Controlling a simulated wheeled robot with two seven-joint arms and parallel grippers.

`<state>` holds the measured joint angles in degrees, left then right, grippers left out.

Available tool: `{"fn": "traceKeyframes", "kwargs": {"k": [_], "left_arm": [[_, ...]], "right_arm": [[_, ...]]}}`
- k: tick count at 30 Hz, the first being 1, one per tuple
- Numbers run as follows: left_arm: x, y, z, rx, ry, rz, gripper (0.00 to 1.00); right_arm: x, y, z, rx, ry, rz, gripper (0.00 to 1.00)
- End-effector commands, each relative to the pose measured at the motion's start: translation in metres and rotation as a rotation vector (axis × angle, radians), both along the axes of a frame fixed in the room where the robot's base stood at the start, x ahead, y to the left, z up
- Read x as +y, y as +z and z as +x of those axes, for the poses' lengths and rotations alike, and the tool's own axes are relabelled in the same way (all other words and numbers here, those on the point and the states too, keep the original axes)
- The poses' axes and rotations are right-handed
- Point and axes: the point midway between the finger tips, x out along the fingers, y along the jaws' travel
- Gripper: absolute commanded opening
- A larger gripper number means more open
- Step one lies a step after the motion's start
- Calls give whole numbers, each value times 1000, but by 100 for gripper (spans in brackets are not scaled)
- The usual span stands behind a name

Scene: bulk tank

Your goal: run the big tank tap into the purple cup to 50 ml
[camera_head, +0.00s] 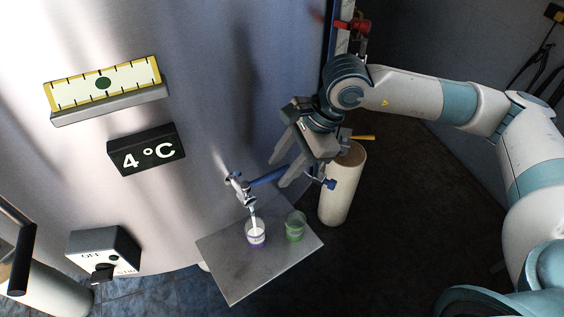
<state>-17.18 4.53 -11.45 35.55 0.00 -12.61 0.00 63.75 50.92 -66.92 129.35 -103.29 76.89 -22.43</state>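The big steel tank (215,60) fills the left and middle of the head view. Its tap (238,187) has a blue lever (267,177) pointing right. My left gripper is not in view.
A 4 °C display (147,150), a yellow-edged gauge (103,85) and a switch box (105,247) are on the left. Dark floor lies open at right.

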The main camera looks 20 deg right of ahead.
Motion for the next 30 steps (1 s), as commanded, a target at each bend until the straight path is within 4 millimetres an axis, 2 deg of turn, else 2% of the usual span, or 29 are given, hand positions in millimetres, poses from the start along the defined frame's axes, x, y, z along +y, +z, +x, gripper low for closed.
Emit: {"fn": "traceKeyframes", "kwargs": {"k": [12, 13, 17, 18, 25, 30], "left_arm": [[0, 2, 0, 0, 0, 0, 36], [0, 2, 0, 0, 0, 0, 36], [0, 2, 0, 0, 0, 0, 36], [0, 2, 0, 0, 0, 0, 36], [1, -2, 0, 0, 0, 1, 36], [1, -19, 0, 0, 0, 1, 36]], "right_arm": [[2, -7, 1, 0, 1, -1, 36], [2, -7, 1, 0, 1, -1, 33], [2, -7, 1, 0, 1, -1, 2], [2, -7, 1, 0, 1, -1, 0], [3, -8, 2, 0, 9, -1, 0], [3, -12, 8, -2, 62, -3, 0]]}}
